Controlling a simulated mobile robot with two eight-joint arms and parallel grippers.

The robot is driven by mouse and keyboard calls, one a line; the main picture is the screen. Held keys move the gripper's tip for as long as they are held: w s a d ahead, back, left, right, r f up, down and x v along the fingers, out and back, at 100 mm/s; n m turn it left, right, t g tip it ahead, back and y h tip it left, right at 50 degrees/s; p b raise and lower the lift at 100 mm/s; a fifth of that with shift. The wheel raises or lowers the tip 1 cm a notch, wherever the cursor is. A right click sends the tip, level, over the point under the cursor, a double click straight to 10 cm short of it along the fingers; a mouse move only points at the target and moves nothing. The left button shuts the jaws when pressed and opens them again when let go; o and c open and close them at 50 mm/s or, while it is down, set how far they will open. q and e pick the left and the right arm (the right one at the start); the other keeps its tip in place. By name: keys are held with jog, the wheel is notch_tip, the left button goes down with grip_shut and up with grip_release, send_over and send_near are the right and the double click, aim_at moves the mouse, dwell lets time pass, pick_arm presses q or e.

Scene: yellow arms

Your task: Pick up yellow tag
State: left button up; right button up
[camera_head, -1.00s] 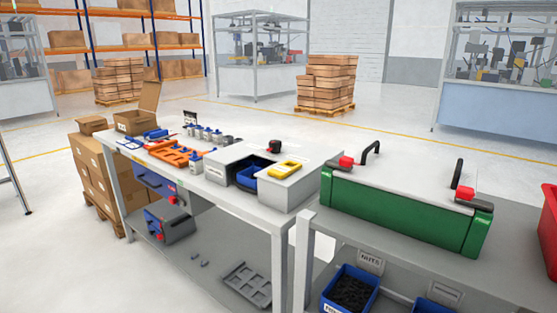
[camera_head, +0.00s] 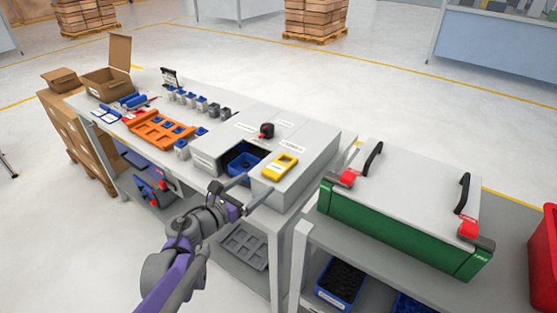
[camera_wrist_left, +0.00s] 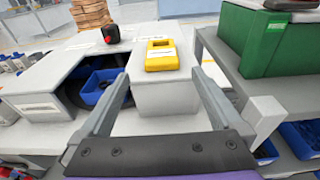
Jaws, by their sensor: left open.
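The yellow tag (camera_head: 280,167) is a flat block with a cut-out near one end. It lies on top of the light grey box at the right end of the workbench. It also shows in the left wrist view (camera_wrist_left: 161,62), at the top middle. My left gripper (camera_head: 258,184) is open and empty, in front of the box and short of the tag. In the left wrist view its two fingers (camera_wrist_left: 161,80) are spread wide, with the tag beyond and between their tips. My right gripper is not in view.
A black and red knob-like part (camera_head: 266,131) stands behind the tag. A blue bin (camera_head: 240,162) sits in the recess to its left. An orange tray (camera_head: 160,130) lies farther left. A green case (camera_head: 395,228) stands on the right-hand table.

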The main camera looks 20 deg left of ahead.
pick_arm(q)
send_near(279, 165)
jog(key=shift+w+d+f, duration=0.25)
jog(key=shift+w+f, duration=0.05)
jog(key=shift+w, duration=0.3)
jog(key=shift+w+d+f, duration=0.2)
jog(key=shift+w+f, duration=0.15)
jog(key=shift+w, duration=0.25)
jog(key=x, duration=0.5)
jog(key=shift+w+d+r, duration=0.15)
jog(key=shift+r, duration=0.2)
jog(key=c, duration=1.3)
